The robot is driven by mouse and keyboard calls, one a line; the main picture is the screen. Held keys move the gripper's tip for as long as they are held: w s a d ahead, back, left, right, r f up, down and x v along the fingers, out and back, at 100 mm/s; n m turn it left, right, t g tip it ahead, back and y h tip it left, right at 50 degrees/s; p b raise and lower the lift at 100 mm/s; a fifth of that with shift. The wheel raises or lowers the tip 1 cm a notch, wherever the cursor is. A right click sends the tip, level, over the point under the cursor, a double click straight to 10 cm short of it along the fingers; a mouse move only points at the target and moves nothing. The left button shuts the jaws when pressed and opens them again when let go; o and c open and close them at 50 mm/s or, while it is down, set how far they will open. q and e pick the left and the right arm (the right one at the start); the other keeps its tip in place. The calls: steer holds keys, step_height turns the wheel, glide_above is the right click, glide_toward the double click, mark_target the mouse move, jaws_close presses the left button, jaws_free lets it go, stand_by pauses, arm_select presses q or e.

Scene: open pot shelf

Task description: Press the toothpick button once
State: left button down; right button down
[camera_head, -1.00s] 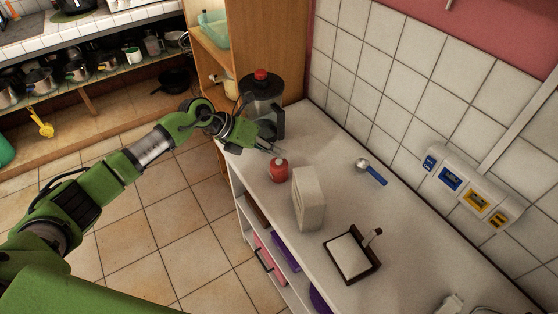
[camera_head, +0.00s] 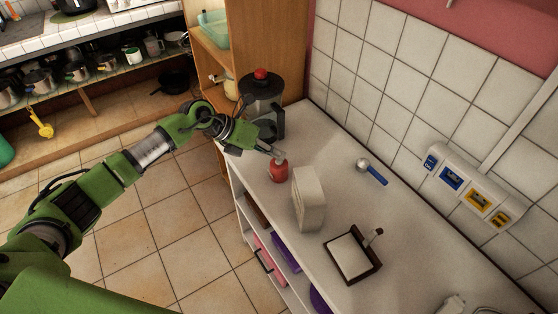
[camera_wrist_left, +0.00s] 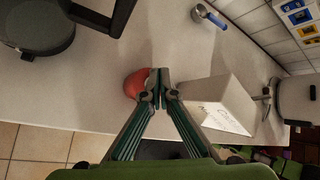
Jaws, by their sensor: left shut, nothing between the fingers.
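A small red toothpick holder (camera_head: 278,172) stands on the white counter. Its top is partly covered by my fingertips in the head view. My left gripper (camera_head: 276,154) is shut and empty, its tips at or just above the holder's top. I cannot tell whether they touch. In the left wrist view, the closed fingertips (camera_wrist_left: 160,76) overlap the right side of the red holder (camera_wrist_left: 135,84). The button itself cannot be made out. My right gripper is out of view.
A dark jug with a red knob (camera_head: 262,100) stands behind my left gripper. A white box (camera_head: 308,199) is close to the holder's right. A blue-handled scoop (camera_head: 371,173) and a framed white pad (camera_head: 351,256) lie further off. The tiled wall bounds the counter.

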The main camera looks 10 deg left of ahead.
mark_target(276, 161)
arm_select(q)
steer(key=shift+f+b, duration=0.3)
steer(key=shift+f, duration=0.15)
stand_by(0.6)
steer(key=shift+r+p, duration=0.6)
steer(key=shift+r, duration=0.25)
steer(key=shift+r+p, duration=1.8)
steer(key=shift+r, duration=0.75)
